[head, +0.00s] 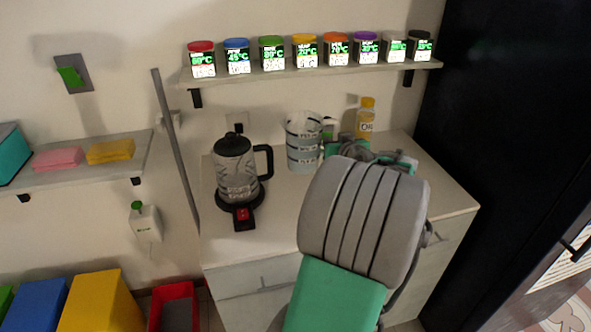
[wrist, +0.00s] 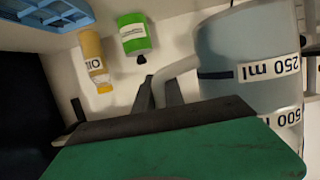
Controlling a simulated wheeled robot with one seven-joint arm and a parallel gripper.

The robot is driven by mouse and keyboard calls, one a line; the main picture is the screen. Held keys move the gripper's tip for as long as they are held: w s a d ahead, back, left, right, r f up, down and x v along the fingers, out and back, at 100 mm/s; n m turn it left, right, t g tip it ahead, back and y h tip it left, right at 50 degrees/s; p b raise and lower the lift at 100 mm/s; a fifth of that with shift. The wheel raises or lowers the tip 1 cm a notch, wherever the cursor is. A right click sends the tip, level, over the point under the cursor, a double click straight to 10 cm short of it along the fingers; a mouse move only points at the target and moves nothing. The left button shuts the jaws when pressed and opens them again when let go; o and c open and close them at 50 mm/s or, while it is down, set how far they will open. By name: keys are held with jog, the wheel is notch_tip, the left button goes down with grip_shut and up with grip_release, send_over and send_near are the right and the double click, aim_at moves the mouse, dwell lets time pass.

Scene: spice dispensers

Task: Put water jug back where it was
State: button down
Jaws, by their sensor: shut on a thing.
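The water jug (head: 303,150) is a clear, grey-tinted measuring jug with white volume labels. In the head view it is at the back of the counter, right of the kettle. It fills the right of the wrist view (wrist: 245,45), where its 250 ml and 500 ml labels appear upside down. My gripper (wrist: 160,92) is shut on the jug's handle, with a dark finger on each side of it. The jug looks upright. I cannot tell whether its base touches the counter. My arm partly hides the gripper in the head view.
A black and grey kettle (head: 236,170) stands left of the jug. An oil bottle (head: 366,118) and a green container (wrist: 134,35) are behind my gripper. A shelf (head: 310,72) with several coloured-lid jars runs above. The counter front (head: 270,225) is clear. A dark tall panel (head: 500,110) stands right.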

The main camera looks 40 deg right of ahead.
jog(key=w+d+f+p, duration=0.1)
jog(key=w+d+f, duration=0.3)
jog(key=w+d, duration=0.1)
jog(key=w+d+f+p, duration=0.2)
jog(key=w+d+f, duration=0.2)
jog(key=d+f, duration=0.1)
jog(key=shift+w, duration=0.4)
notch_tip(320, 180, down, 3)
jog(key=shift+w+d+f+p, duration=0.1)
jog(key=shift+w+f+p, duration=0.1)
jog(key=shift+p, duration=0.45)
jog(key=shift+s, duration=0.1)
jog(key=shift+f+b, duration=0.2)
jog(key=shift+b, duration=0.1)
jog(key=c, duration=1.4)
grip_release()
